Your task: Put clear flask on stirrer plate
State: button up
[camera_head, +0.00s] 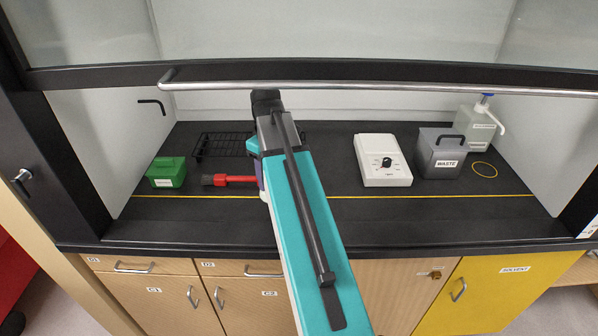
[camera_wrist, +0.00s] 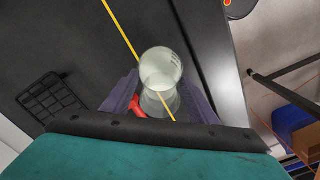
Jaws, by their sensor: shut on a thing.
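The clear flask (camera_wrist: 161,68) shows in the wrist view between the two dark purple fingers of my gripper (camera_wrist: 155,100), which is shut on it. I see the flask from above, with its pale round mouth toward the camera. In the head view my arm hides the flask and most of the gripper. The stirrer plate (camera_head: 384,162) is a white box with a black knob on the hood's worktop, to the right of my arm. Its flat top is bare.
A grey waste box (camera_head: 440,160) and a pump bottle (camera_head: 477,130) stand right of the stirrer plate. Left are a green box (camera_head: 166,173), a black rack (camera_head: 225,145) and a red tool (camera_head: 235,180). A metal rail (camera_head: 400,88) crosses the hood front. A yellow line (camera_head: 400,196) marks the worktop.

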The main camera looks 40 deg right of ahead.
jog(key=w+a+n+p, duration=0.1)
jog(key=w+a, duration=0.3)
jog(key=a, duration=0.8)
jog(key=w+a+n+p, duration=0.1)
jog(key=w+a, duration=0.4)
jog(key=a, duration=0.8)
jog(key=shift+n+p, duration=0.4)
jog(key=shift+n, duration=0.1)
jog(key=shift+w+a+r, duration=0.1)
jog(key=shift+a, duration=0.05)
